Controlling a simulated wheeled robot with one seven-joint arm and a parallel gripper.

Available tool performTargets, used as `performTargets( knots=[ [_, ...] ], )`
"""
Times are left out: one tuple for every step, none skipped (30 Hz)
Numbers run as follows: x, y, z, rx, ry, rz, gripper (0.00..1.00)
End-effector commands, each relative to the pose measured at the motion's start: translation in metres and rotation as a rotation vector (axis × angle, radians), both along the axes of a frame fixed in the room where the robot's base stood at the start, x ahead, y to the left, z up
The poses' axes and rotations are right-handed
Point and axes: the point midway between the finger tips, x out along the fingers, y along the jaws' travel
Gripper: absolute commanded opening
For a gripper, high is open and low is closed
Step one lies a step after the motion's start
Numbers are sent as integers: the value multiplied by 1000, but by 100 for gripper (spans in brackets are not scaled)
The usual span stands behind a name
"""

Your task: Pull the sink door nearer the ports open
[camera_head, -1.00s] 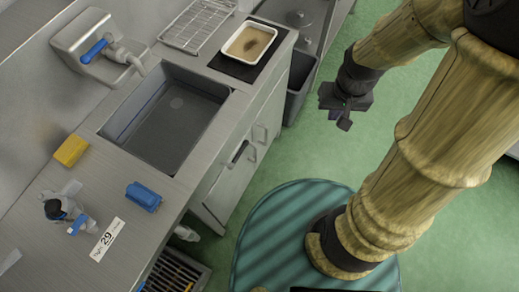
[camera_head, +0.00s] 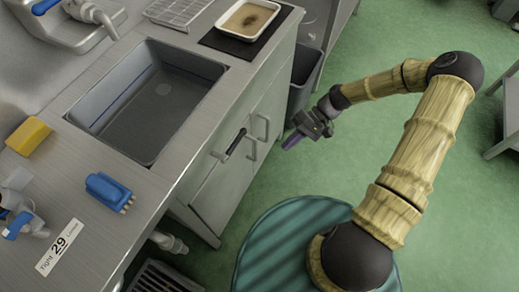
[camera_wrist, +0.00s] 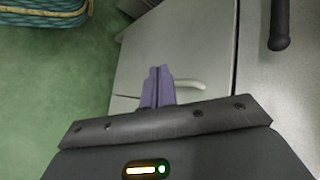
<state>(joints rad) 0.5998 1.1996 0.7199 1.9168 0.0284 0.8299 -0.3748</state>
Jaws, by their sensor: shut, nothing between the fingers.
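The sink cabinet is grey, with its doors (camera_head: 218,187) under the sink basin (camera_head: 150,98); no door visibly stands open. A black bar handle (camera_head: 236,142) and several pale handles, one of them at the right (camera_head: 262,127), are on its front. My gripper (camera_head: 291,141) is out in front of the cabinet's right part, with purple fingers pointing toward it. In the wrist view the fingers (camera_wrist: 157,86) are shut and empty, beside a pale handle (camera_wrist: 188,84) in the picture; contact cannot be told. The black handle (camera_wrist: 280,27) shows at upper right. I cannot identify the ports for certain.
A grey bin (camera_head: 304,78) stands right of the cabinet. A floor grate (camera_head: 163,279) lies at lower left.

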Motion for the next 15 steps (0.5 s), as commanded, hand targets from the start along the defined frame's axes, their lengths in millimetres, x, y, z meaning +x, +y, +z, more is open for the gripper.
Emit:
performTargets(
  knots=[
    [5, 5, -24, 69, 14, -20, 0],
    [7, 7, -30, 107, 20, -29, 0],
    [12, 10, -38, 157, 24, -41, 0],
    [15, 12, -44, 197, 28, -52, 0],
    [18, 13, -50, 234, 30, -63, 0],
    [23, 15, -57, 287, 32, -81, 0],
    [27, 16, -63, 326, 32, -94, 0],
    [31, 16, -68, 364, 31, -109, 0],
    [36, 16, -75, 417, 29, -129, 0],
    [41, 16, -79, 455, 25, -145, 0],
    [45, 15, -84, 493, 24, -162, 0],
    [50, 13, -89, 540, 18, -183, 0],
    [54, 12, -92, 572, 13, -199, 0],
    [57, 11, -95, 601, 9, -212, 0],
    [61, 9, -98, 633, 3, -230, 0]
  ],
)
